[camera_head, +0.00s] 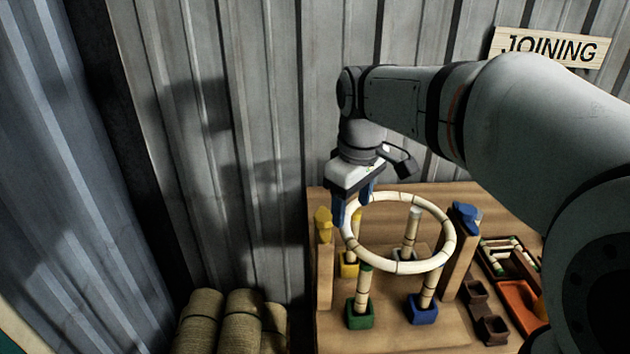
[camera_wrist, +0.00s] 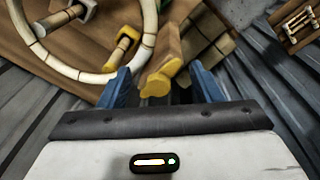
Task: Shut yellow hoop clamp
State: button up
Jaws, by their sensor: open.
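The yellow hoop clamp (camera_head: 323,222) sits on top of the left wooden post (camera_head: 325,275), beside the hoop's left edge. In the head view its yellow part sticks up above the post and does not lie across the hoop. The pale rattan hoop (camera_head: 447,245) lies level above several upright poles. My gripper (camera_head: 352,205) is open, with blue fingers pointing down by the hoop's back left. In the wrist view the yellow clamp (camera_wrist: 155,84) shows between the open fingertips of my gripper (camera_wrist: 160,74), apart from both; the hoop (camera_wrist: 85,75) is just left.
A blue clamp (camera_head: 466,214) tops the right post (camera_head: 461,262). The poles stand in coloured sockets, including green (camera_head: 359,314) and blue (camera_head: 423,309). Brown cups (camera_head: 493,330) and an orange tray (camera_head: 519,300) lie right. Rattan rolls (camera_head: 243,320) stand left; a metal wall is behind.

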aim_at(321, 214)
jog(key=w+a+n, duration=0.1)
jog(key=w, duration=0.1)
jog(key=w+a+n, duration=0.2)
jog(key=w+a+n+g, duration=0.1)
jog(key=w+a, duration=0.1)
jog(key=shift+w+r+n, duration=0.25)
jog(key=shift+w+n, duration=0.05)
jog(key=shift+w, duration=0.1)
jog(key=shift+w+f, duration=0.1)
notch_tip(321, 214, down, 7)
jog(key=shift+f, duration=0.2)
jog(key=shift+c, duration=0.6)
jog(key=c, duration=0.9)
